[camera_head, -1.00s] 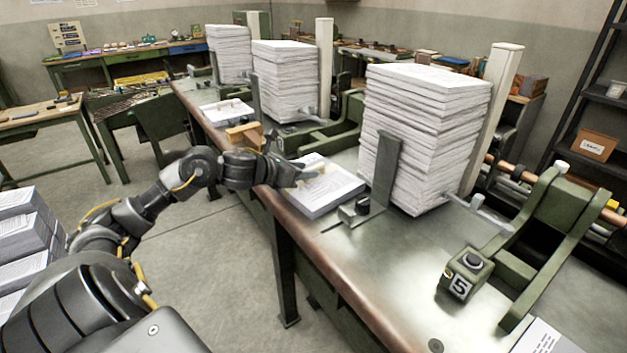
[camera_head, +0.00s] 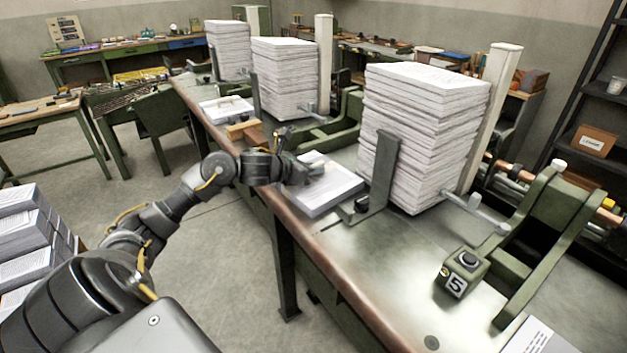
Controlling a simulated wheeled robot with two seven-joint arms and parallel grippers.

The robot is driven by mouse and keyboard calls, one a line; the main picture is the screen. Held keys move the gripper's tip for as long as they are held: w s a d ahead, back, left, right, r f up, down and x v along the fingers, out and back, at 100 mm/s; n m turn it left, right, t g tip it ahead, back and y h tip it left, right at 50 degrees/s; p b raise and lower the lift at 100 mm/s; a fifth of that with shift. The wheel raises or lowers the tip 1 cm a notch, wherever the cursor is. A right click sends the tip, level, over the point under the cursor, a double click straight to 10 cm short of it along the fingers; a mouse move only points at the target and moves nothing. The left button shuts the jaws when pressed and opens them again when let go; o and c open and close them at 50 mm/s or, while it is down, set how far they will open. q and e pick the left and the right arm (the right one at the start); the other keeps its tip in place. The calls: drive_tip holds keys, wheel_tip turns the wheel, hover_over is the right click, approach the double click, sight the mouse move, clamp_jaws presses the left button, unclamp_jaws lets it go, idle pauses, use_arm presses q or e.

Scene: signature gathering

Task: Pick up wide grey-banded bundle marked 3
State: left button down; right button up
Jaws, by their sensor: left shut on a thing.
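A flat paper bundle (camera_head: 330,202) lies on the long metal bench, just left of the nearest tall paper stack. Its band and any number on it cannot be read here. My left gripper (camera_head: 316,170) reaches in from the left over the top of this bundle, and its fingers are shut on it at its far left part. The gripper covers part of the bundle's top. The bundle appears to rest on the bench. My right gripper is not in view.
Tall paper stacks (camera_head: 423,135) stand between metal posts along the bench (camera_head: 400,262). A wooden block (camera_head: 243,131) and another flat bundle (camera_head: 226,109) lie farther back. Paper bundles (camera_head: 28,235) are piled at the left.

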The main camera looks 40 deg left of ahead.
use_arm(q)
drive_tip(key=shift+a+r, duration=0.1)
drive_tip(key=shift+r, duration=0.05)
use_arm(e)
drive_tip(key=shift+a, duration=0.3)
use_arm(q)
drive_tip(key=shift+s+a+r, duration=0.1)
drive_tip(key=shift+s+r, duration=0.4)
drive_tip(key=b+v, duration=0.1)
drive_tip(key=v, duration=0.3)
drive_tip(key=b+v, duration=0.2)
drive_tip(key=v, duration=0.2)
drive_tip(key=shift+s+r, duration=0.1)
drive_tip(key=shift+r, duration=0.2)
drive_tip(key=s+r, duration=0.3)
drive_tip(key=s, duration=0.2)
drive_tip(key=shift+a+r+b, duration=0.15)
drive_tip(key=shift+a+b, duration=0.2)
drive_tip(key=shift+a, duration=0.15)
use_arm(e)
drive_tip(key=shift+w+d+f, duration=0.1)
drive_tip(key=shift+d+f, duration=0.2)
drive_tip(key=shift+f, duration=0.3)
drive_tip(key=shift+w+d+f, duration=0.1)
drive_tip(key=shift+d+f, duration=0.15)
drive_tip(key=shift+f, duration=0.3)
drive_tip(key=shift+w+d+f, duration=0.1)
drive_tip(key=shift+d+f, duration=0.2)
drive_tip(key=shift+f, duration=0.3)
